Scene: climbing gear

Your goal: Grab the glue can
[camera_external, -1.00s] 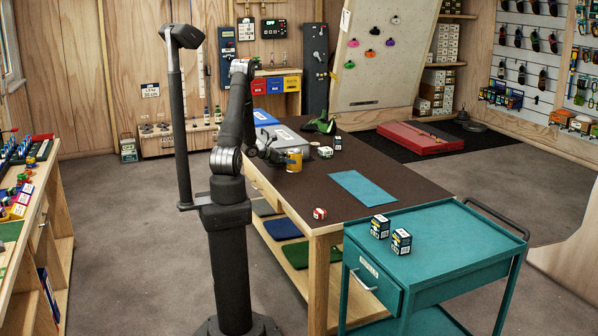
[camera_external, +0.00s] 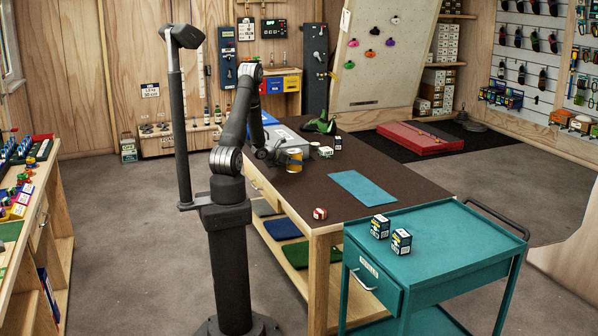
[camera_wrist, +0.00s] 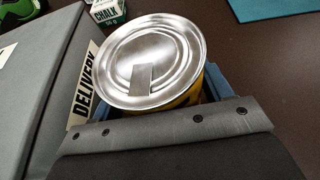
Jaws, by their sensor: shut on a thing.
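The glue can is a yellow can with a silver ridged lid. In the external view the can (camera_external: 295,162) is upright at the left part of the dark table, partly hidden by my gripper (camera_external: 285,159). In the wrist view the can's lid (camera_wrist: 150,55) fills the upper middle, with a strip of its yellow side below. My gripper (camera_wrist: 160,93) is shut on the can, with blue finger pads at either side of it. I cannot tell whether the can is touching the table.
A grey delivery box (camera_wrist: 45,75) stands close left of the can in the wrist view. A chalk box (camera_wrist: 107,13) is just behind. A blue mat (camera_external: 362,187) and a small red-and-white box (camera_external: 320,213) lie on the table. A teal cart (camera_external: 440,240) stands in front.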

